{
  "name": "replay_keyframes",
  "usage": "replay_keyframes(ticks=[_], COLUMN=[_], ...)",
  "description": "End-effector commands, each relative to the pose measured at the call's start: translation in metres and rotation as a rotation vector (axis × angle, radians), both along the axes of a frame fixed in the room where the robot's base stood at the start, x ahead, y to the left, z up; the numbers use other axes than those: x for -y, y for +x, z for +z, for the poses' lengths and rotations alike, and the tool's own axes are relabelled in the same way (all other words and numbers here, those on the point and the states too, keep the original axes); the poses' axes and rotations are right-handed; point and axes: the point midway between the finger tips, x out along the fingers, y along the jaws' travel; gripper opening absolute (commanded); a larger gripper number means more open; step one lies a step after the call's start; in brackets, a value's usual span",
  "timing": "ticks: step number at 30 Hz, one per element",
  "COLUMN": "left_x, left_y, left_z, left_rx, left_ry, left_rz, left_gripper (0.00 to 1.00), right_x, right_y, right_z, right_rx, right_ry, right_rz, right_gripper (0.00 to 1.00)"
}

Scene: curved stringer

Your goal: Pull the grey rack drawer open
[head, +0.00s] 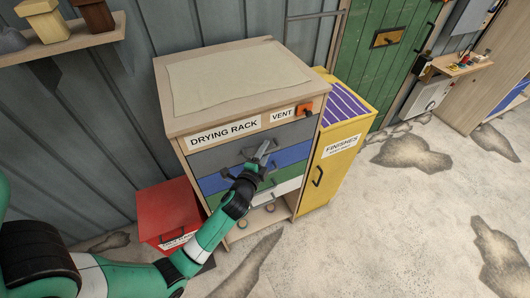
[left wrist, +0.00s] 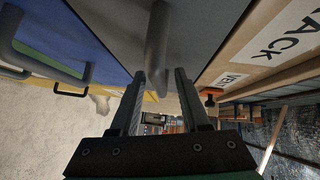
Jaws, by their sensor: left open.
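The drying rack cabinet (head: 165,95) stands against the wall. Its top drawer is the grey drawer (head: 212,157), which looks closed, with its front in line with the others. My left gripper (head: 266,147) is in front of the grey drawer and partly hides its handle. In the left wrist view the grey handle (left wrist: 158,35) reaches down to the gap between the open fingertips (left wrist: 160,75). I cannot tell whether they touch it. My right gripper is not in view.
Blue (head: 213,183), green and white drawers lie below, with handles of their own. An orange vent knob (head: 304,109) is at the upper right. A red bin (head: 166,207) stands left of the cabinet and a yellow finishes cabinet (head: 335,150) right. The floor in front is clear.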

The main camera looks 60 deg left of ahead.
Motion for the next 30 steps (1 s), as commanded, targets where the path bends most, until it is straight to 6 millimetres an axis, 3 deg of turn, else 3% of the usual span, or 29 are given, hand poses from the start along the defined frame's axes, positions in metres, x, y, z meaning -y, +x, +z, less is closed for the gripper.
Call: replay_keyframes(ticks=[5, 12, 30], left_x=[0.0003, 0.0005, 0.0005], left_y=[-0.0001, -0.0002, -0.0003], left_z=[0.0002, 0.0001, 0.0003], left_rx=[0.000, 0.000, -0.001], left_ry=[0.000, 0.000, 0.001], left_rz=[0.000, 0.000, 0.000], left_gripper=[0.43, 0.00, 0.00], right_x=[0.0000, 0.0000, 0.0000], right_y=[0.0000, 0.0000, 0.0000], right_z=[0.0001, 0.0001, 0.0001], right_rx=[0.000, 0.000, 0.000], right_ry=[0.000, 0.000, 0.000], right_rz=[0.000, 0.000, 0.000], right_gripper=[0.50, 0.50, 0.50])
